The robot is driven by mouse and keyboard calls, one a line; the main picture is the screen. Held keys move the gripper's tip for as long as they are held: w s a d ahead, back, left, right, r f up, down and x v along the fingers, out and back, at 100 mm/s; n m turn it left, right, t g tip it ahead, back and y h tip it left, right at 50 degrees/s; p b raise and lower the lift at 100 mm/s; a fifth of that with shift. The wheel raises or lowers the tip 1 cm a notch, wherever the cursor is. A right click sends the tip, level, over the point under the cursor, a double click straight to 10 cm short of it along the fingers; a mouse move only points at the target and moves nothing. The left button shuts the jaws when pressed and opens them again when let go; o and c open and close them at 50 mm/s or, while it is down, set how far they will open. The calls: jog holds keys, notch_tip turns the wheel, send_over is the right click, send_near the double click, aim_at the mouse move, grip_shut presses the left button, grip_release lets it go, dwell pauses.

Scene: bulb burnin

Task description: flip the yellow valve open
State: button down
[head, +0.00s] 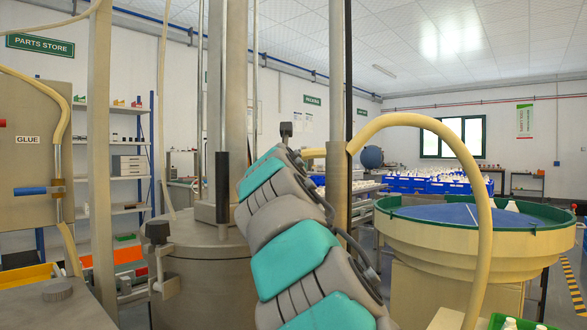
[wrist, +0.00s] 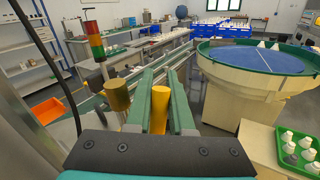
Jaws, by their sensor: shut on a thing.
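The yellow valve shows in the wrist view as a smooth yellow handle (wrist: 160,110) between my fingers. My gripper (wrist: 161,82) has two green fingers, one on each side of this handle, and is shut on it. The rest of the valve is hidden behind the handle and my gripper, so I cannot tell how far it is turned. In the head view my teal and grey arm stretches forward and hides both the gripper and the valve.
A brass-coloured cylinder (wrist: 117,95) stands just left of my fingers, near a red, amber and green stack light (wrist: 94,40). A round feeder bowl (head: 470,235) is on the right. A pipe with a blue handle (head: 40,190) is at the left.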

dwell(0.5)
jog(key=n+t, duration=0.1)
jog(key=s+a+n+t+p, duration=0.1)
jog(key=shift+s+r+t, duration=0.25)
jog(key=shift+r+t, duration=0.05)
jog(key=shift+r, duration=0.1)
jog(key=shift+a, duration=0.1)
jog(key=c, duration=0.8)
grip_release()
jog(key=shift+s, duration=0.1)
